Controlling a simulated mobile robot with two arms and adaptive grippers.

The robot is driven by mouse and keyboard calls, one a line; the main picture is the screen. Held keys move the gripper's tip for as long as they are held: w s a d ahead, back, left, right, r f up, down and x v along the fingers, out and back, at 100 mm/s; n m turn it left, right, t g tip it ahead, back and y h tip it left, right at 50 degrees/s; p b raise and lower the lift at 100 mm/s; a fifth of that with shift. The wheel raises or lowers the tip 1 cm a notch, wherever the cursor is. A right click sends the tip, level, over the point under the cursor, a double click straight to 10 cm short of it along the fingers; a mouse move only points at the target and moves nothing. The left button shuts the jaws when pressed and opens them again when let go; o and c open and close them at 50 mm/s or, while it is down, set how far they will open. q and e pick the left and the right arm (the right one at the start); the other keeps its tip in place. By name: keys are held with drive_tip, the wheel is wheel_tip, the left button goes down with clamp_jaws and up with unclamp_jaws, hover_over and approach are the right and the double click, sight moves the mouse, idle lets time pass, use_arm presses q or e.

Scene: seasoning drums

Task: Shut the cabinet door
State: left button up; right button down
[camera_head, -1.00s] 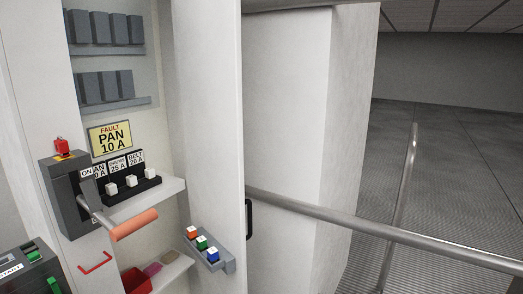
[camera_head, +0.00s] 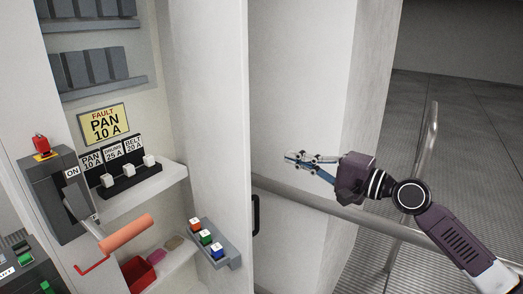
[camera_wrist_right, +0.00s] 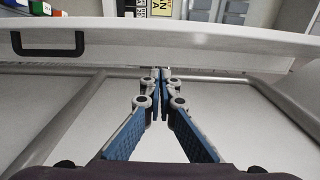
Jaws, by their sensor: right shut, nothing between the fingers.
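The cabinet door (camera_head: 208,110) stands open, a tall white panel seen at a steep angle in the head view. Its black handle (camera_head: 255,215) is on the side facing right. My right gripper (camera_head: 291,158) is shut and empty, to the right of the door edge and above the handle's height, pointing left. In the right wrist view the door (camera_wrist_right: 200,40) crosses the top, with the handle (camera_wrist_right: 47,42) at upper left. The shut fingertips (camera_wrist_right: 160,75) appear close to the door; contact cannot be told. My left gripper is not in view.
A metal rail (camera_head: 330,209) runs right of the door.

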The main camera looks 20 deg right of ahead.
use_arm(q)
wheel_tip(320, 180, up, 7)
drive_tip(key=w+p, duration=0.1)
drive_tip(key=p, duration=0.5)
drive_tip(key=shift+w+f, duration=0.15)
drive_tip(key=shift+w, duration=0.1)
use_arm(e)
drive_tip(key=w+a, duration=0.4)
drive_tip(key=a, duration=0.3)
drive_tip(key=shift+w+a, duration=0.2)
drive_tip(key=shift+a, duration=0.05)
drive_tip(key=shift+f, duration=0.1)
